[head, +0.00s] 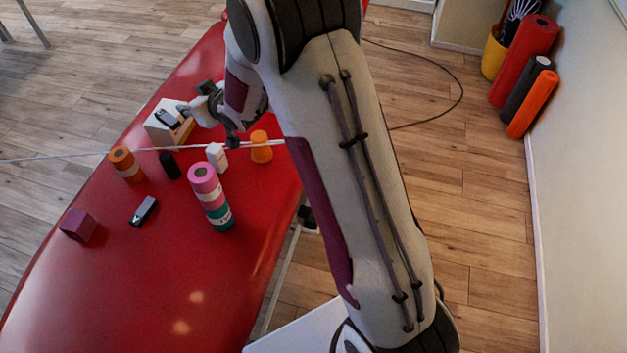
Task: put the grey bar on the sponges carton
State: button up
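A small dark bar with a grey face (143,211) lies on the red couch, apart from my gripper; it looks like the grey bar. A pale box (157,133) stands farther back and may be the sponges carton; I cannot read its print. A small dark-and-pale piece (168,118) shows at its top, and I cannot tell whether it is a separate bar. My gripper (203,112) is just right of this box, close to that piece. The fingers are small and partly overlapped, so their opening and any contact are unclear.
On the red couch (110,290) stand an orange-brown roll (126,164), a black cylinder (169,165), a white bottle (216,157), an orange cup (261,147), a stacked pink-and-teal roll (208,195) and a purple cube (78,225). A thin pale line (60,157) crosses the view. The couch's front is clear.

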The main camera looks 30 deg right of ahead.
jog(key=s+d+r+m+g+h, duration=0.15)
jog(key=s+d+r, duration=0.25)
jog(key=s+r, duration=0.4)
jog(key=s+d+r+m+g+h, duration=0.1)
jog(key=s+d+r+h, duration=0.1)
jog(key=s+d+r, duration=0.5)
jog(key=s+a+g, duration=0.1)
jog(key=s, duration=1.3)
jog(key=s+a+m+g, duration=0.1)
jog(key=s+g, duration=0.1)
jog(key=s, duration=1.3)
jog(key=shift+s+a, duration=0.15)
jog(key=shift+a, duration=0.25)
